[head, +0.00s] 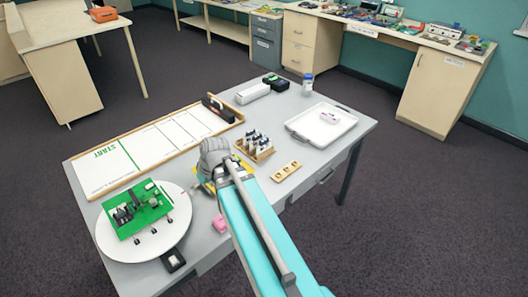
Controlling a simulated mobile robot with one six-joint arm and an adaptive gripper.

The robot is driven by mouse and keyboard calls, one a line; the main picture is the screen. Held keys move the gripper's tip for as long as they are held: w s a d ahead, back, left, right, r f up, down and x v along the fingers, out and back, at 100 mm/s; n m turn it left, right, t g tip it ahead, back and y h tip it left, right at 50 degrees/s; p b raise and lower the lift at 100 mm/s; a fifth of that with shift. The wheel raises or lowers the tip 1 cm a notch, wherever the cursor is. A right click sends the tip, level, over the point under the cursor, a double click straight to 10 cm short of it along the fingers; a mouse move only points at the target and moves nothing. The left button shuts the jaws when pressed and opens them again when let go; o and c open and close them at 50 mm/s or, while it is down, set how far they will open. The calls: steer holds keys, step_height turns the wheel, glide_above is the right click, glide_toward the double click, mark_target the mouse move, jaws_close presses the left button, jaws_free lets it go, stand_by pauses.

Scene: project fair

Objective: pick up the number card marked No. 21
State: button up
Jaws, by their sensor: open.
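A small wooden rack (264,157) on the grey table holds several upright white and dark cards or packets. Any numbers on them are too small to read, so I cannot tell which item is No. 21. My gripper (213,160) is over the middle of the table, just left of the rack and apart from it. My arm hides part of it, and the fingertips are hard to make out; I see nothing held. A yellow item (207,188) shows partly beneath my gripper, and its marking is hidden.
A START board (135,161) and a round white plate with a green circuit board (138,208) lie left. A small wooden block (286,171), a white tray (345,128) and a bottle (307,85) stand right and back. A pink item (220,224) lies near the front edge.

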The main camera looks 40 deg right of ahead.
steer(key=w+d+t+b, duration=0.1)
steer(key=d, duration=0.1)
steer(key=d+f+t+b, duration=0.1)
steer(key=d, duration=0.2)
steer(key=w+d+y, duration=0.1)
steer(key=d, duration=0.2)
steer(key=shift+w+d+f+t+b, duration=0.2)
steer(key=shift+w+t+b, duration=0.15)
steer(key=shift+t+b, duration=0.05)
steer(key=d+t+b, duration=0.1)
steer(key=d, duration=0.2)
steer(key=d+t, duration=0.1)
steer(key=d, duration=0.2)
steer(key=w+d+b, duration=0.1)
steer(key=d, duration=0.1)
steer(key=shift+d+f+t+b, duration=0.1)
steer(key=shift+d+t+b, duration=0.25)
steer(key=shift+d+t, duration=0.05)
steer(key=d+t+b, duration=0.2)
steer(key=d, duration=0.6)
steer(key=t+h+b, duration=0.3)
steer(key=t, duration=0.1)
glide_toward(266, 141)
steer(key=r+v, duration=0.1)
steer(key=v, duration=0.2)
steer(key=shift+f, duration=0.1)
steer(key=shift+w+f+g, duration=0.1)
steer(key=shift+g, duration=0.2)
